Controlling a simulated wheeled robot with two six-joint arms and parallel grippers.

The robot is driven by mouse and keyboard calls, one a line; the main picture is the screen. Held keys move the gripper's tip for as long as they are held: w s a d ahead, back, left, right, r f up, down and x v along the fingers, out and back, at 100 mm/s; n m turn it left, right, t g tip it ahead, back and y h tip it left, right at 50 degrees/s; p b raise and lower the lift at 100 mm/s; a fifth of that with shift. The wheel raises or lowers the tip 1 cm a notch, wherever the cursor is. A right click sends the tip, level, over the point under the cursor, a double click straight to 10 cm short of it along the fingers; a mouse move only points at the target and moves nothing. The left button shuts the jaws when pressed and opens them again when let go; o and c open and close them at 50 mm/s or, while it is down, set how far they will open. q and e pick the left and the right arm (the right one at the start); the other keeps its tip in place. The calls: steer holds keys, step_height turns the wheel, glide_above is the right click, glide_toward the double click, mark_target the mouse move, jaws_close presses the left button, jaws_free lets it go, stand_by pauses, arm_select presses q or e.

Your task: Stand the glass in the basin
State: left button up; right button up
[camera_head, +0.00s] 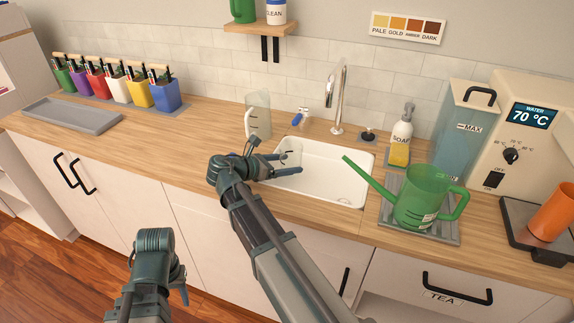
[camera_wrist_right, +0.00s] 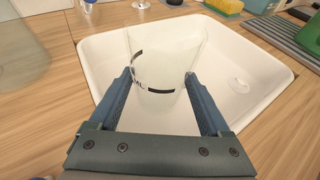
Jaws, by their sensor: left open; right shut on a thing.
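My right gripper (camera_head: 293,163) is shut on a clear glass with black markings (camera_wrist_right: 165,70), which shows between its fingers in the right wrist view. The glass is over the left part of the white sink basin (camera_head: 330,182) and looks roughly upright. I cannot tell whether its bottom touches the basin floor. In the head view the glass is very faint. The basin's floor and drain also show in the right wrist view (camera_wrist_right: 262,85). My left gripper (camera_head: 180,285) is open and empty, low in front of the cabinet doors.
A clear jug (camera_head: 258,115) stands behind the basin's left end. The tap (camera_head: 338,100) rises behind the basin. A soap bottle (camera_head: 402,125), yellow sponge (camera_head: 399,155) and green watering can (camera_head: 422,200) stand to the right.

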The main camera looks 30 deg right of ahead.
steer(key=shift+f+b, duration=0.4)
steer(key=shift+f, duration=0.05)
steer(key=shift+f, duration=0.1)
steer(key=shift+s+a, duration=0.1)
steer(key=shift+s, duration=0.05)
steer(key=o, duration=1.6)
steer(key=shift+c, duration=0.2)
steer(key=shift+s, duration=0.1)
steer(key=shift+r+p, duration=0.8)
steer(key=shift+p, duration=0.05)
steer(key=p+v, duration=0.1)
steer(key=v, duration=0.3)
steer(key=p+v, duration=0.1)
steer(key=v, duration=0.2)
steer(key=p+v, duration=0.1)
steer(key=v, duration=0.3)
steer(key=shift+w+a+p, duration=0.25)
steer(key=shift+a+p, duration=0.05)
steer(key=shift+a, duration=0.15)
